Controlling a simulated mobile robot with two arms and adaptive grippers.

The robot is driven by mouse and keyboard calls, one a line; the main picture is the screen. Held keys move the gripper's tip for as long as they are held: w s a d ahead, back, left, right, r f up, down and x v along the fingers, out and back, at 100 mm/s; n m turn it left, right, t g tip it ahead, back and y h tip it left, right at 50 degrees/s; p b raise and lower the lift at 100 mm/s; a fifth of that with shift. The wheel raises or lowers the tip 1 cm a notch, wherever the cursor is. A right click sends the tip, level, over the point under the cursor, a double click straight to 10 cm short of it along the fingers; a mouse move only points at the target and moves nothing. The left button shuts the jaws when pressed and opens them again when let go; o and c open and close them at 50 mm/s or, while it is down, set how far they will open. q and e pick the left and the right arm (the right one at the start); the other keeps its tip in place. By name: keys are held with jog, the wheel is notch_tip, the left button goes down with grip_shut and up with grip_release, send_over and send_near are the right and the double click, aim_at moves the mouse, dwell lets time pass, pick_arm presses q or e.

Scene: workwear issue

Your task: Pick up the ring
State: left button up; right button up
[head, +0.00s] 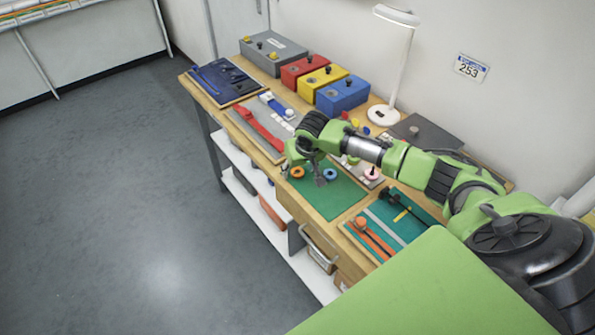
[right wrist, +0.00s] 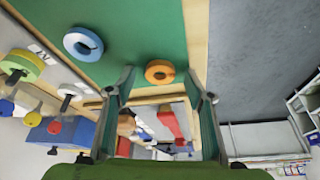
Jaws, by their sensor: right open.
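An orange ring (head: 297,172) lies flat on the green mat (head: 335,202) on the workbench. A blue ring (head: 330,174) lies on the same mat, to its right in the head view. My right gripper (head: 320,182) is over the mat close to both rings. In the right wrist view the jaws are apart with nothing held, and the orange ring (right wrist: 160,72) shows near the fingertips, between them in the picture. The blue ring (right wrist: 82,44) is off to the left there. The left gripper is out of view.
Beside the mat lies a tray with orange and black tools (head: 375,238). Red, yellow and blue boxes (head: 343,94) and a white lamp (head: 385,112) stand at the back. The mat's front part is clear.

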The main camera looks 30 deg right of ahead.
jog(key=c, duration=0.8)
jog(key=shift+r, duration=0.1)
